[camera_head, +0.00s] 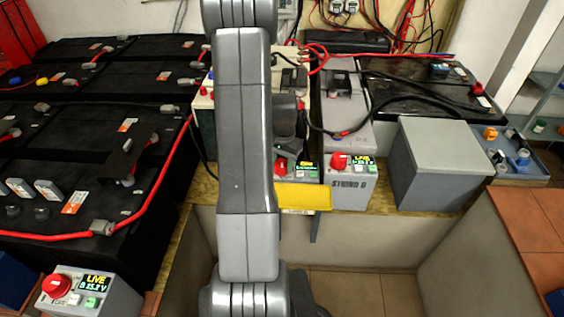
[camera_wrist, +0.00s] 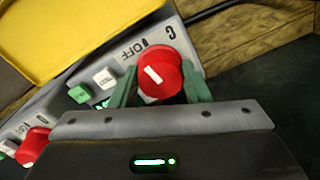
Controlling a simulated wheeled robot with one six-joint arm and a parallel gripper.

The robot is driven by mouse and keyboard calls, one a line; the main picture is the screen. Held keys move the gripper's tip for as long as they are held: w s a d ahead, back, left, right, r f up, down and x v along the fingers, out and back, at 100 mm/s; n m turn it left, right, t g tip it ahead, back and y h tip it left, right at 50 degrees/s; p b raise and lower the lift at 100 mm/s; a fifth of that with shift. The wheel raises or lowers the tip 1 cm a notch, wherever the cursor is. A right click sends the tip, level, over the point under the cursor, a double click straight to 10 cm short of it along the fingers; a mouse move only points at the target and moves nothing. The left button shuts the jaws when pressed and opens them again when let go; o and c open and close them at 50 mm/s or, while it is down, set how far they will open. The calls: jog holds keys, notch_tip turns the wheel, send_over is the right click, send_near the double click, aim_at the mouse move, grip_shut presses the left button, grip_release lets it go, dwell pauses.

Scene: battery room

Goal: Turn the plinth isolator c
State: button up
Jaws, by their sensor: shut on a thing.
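The plinth isolator c is a red round knob (camera_wrist: 160,72) on a grey box (camera_wrist: 184,30) marked C and OFF in the wrist view. A white bar shows on its face. My gripper (camera_wrist: 160,92) has its two green fingers on either side of the knob, shut on it. A white button (camera_wrist: 104,78) and a green button (camera_wrist: 79,94) are beside the knob. In the head view my arm hides most of this box and my fingers; its lit display (camera_head: 305,168) and part of the red knob (camera_head: 281,165) show at the arm's right edge.
A yellow plate (camera_head: 304,197) sticks out in front of the box. The STRING D box (camera_head: 349,183) with its red knob stands to the right, beside a grey case (camera_head: 443,165). Black batteries (camera_head: 100,120) with red cables fill the left. Another LIVE box (camera_head: 85,292) is at lower left.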

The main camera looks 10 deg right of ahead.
aim_at(283, 163)
jog(key=shift+m, duration=0.9)
jog(key=o, duration=1)
jog(key=shift+c, duration=0.2)
notch_tip(283, 163, up, 14)
jog(key=p, duration=0.2)
jog(key=shift+s+d, duration=0.15)
jog(key=shift+f, duration=0.15)
notch_tip(283, 163, down, 14)
jog(key=shift+r+b, duration=0.15)
jog(key=shift+b, duration=0.85)
